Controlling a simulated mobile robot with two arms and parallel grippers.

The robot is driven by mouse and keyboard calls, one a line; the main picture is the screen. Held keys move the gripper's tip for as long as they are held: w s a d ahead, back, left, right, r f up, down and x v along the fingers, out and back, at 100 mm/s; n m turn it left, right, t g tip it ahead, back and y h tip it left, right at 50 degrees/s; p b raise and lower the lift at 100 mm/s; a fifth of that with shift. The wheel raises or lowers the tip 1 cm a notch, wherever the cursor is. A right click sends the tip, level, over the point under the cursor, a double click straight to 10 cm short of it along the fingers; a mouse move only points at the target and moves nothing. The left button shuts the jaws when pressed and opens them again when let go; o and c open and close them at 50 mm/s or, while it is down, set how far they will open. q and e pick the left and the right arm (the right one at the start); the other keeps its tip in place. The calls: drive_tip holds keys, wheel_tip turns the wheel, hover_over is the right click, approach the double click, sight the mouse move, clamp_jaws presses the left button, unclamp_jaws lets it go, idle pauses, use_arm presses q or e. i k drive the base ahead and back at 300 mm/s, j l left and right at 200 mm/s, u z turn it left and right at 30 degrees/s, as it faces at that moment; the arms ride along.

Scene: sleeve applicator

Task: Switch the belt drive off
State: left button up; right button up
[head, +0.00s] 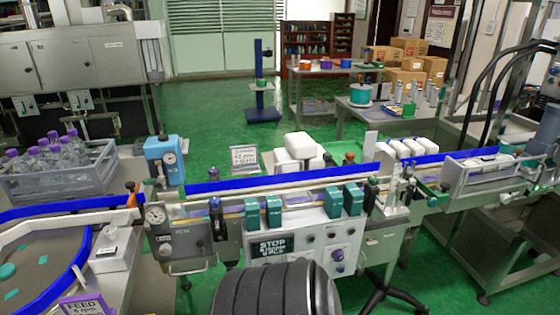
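The sleeve applicator's control panel (320,245) is on the front of the conveyor in the middle of the head view. The conveyor's blue guide rail (280,183) runs above the panel, with green blocks (354,199) along the belt. Neither of my grippers is in view.
A dark ribbed rounded shape (265,292) at the bottom centre hides the floor below the panel. A gauge unit (155,215) is left of the panel. A grey crate of bottles (60,170) stands at the left. Green floor (225,105) is clear behind.

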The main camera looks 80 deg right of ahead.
sight(338, 254)
drive_tip(key=z, duration=2.9)
